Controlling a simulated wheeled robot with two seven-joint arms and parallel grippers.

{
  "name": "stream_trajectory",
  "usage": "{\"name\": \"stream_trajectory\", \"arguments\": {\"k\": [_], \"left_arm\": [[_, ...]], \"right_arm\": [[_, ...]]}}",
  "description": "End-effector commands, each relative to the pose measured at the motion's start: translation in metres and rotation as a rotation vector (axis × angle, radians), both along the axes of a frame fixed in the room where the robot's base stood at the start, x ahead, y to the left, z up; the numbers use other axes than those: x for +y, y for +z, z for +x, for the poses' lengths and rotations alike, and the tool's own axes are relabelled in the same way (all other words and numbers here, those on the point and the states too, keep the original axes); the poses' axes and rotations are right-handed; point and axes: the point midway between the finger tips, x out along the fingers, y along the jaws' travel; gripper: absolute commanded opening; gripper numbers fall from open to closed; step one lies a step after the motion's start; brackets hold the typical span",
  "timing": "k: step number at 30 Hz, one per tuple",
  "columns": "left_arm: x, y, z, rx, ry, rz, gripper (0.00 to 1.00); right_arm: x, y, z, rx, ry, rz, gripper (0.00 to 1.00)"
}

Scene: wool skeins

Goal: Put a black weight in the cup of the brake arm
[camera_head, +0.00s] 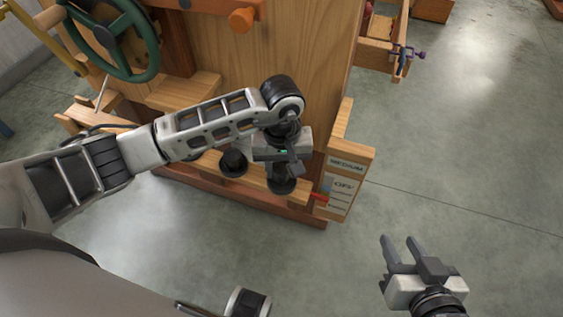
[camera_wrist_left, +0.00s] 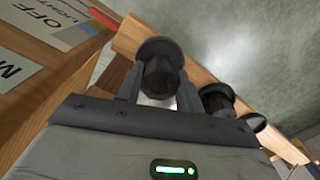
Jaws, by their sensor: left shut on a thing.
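My left gripper (camera_head: 283,170) points down over a long wooden bar (camera_wrist_left: 199,72) on the front of the wooden machine. It is shut on a black weight (camera_head: 282,186), which sits between its two fingers in the left wrist view (camera_wrist_left: 160,72). I cannot tell whether this weight touches the bar. Another black weight (camera_head: 233,161) stands to the left of the gripper, and it also shows in the left wrist view (camera_wrist_left: 217,97). A further dark round thing (camera_wrist_left: 255,122) lies beyond it. I cannot make out the cup. My right gripper (camera_head: 402,246) is open and empty over the floor.
A label board (camera_head: 340,186) reading MEDIUM and OFF stands right of the left gripper, with a red pointer (camera_head: 319,197) beside it. A green handwheel (camera_head: 150,45) is at upper left. The grey floor (camera_head: 470,150) at right is clear.

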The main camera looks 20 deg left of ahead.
Motion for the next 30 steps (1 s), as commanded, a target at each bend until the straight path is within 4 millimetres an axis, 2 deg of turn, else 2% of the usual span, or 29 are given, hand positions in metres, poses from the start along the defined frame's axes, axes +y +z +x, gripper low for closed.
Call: {"name": "stream_trajectory", "arguments": {"k": [30], "left_arm": [[0.0,-0.013,0.001,-0.004,0.0,-0.001,0.0]], "right_arm": [[0.002,-0.01,0.001,-0.003,0.008,0.0,0.36]]}}
